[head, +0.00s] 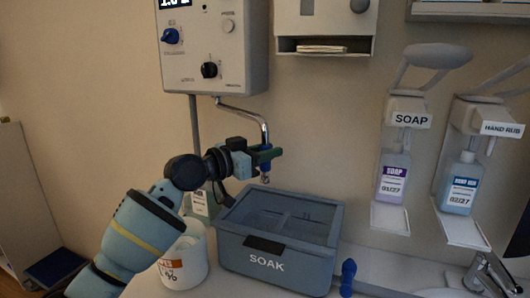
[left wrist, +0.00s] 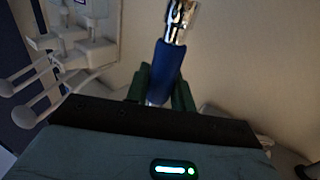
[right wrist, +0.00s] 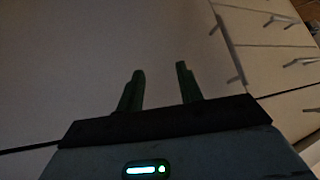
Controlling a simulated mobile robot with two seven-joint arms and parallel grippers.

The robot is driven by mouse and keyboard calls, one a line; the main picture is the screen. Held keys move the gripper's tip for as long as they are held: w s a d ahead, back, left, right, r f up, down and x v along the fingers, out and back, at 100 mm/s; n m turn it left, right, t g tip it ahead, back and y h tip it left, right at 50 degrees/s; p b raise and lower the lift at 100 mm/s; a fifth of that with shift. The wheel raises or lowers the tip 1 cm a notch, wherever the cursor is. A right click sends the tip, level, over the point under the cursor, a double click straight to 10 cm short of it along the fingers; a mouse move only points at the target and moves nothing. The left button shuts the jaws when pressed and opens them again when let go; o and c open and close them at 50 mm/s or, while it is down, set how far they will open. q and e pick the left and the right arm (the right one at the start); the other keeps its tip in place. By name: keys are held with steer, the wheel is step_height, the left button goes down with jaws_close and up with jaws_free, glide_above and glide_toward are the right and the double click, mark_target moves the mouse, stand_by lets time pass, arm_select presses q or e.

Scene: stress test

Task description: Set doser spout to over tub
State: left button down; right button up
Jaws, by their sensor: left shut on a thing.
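The doser (head: 213,45) is a white wall box with a blue knob and a black knob. Its chrome spout (head: 252,112) bends down from the box; its blue sleeve also shows in the left wrist view (left wrist: 168,62). My left gripper (head: 265,155) is shut on the blue sleeve between its green fingers. The spout's lower end (head: 265,178) shows just below the fingers, in the picture at the back left rim of the tub. The grey-blue tub (head: 265,264), marked SOAK, stands on the counter. My right gripper (right wrist: 159,70) is open and empty in the right wrist view.
A white bucket (head: 187,265) stands left of the tub, with a labelled bottle (head: 199,204) behind it. A blue-handled item (head: 348,275) is right of the tub. Soap (head: 393,178) and hand rub (head: 460,188) dispensers hang at right. A tap (head: 488,275) is at lower right.

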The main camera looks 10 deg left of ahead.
arm_select(q)
steer(key=c, duration=1.2)
jaws_free()
steer(key=shift+c, duration=0.2)
steer(key=v, duration=0.8)
steer(key=shift+b, duration=0.3)
steer(key=shift+w, duration=0.1)
